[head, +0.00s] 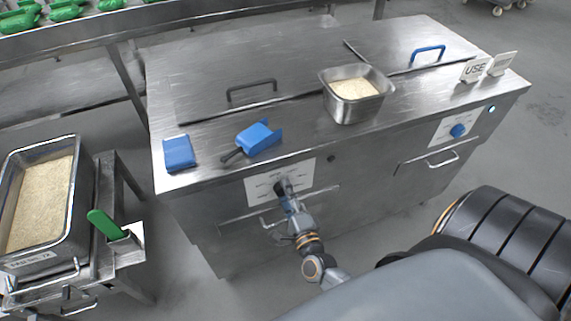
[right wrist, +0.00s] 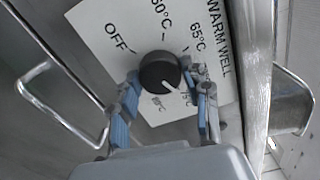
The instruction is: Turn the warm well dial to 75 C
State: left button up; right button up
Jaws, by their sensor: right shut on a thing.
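The warm well dial is a round black knob (right wrist: 159,71) with a white pointer mark, on a white label plate (right wrist: 95,38) marked OFF, 65°C and WARM WELL. Its pointer faces the lower right, toward a small temperature label partly hidden by a finger; I cannot read that label surely. My right gripper (right wrist: 160,79) is shut on the knob, with one blue-padded finger on each side. In the head view my right gripper (head: 284,191) reaches the white plate (head: 262,188) on the counter's front. My left gripper is not in view.
The steel counter (head: 220,170) holds a blue scoop (head: 260,137), a blue pad (head: 179,153) and a steel pan (head: 353,113) of rice. A second dial, blue (head: 458,131), is at right. A drawer handle (right wrist: 50,95) lies beside the gripper.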

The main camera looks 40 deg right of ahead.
jog(key=shift+m, duration=0.5)
jog(key=o, duration=1.2)
jog(key=shift+c, duration=0.2)
jog(key=v, duration=1.2)
jog(key=shift+d+f, duration=0.1)
jog(key=shift+f, duration=0.05)
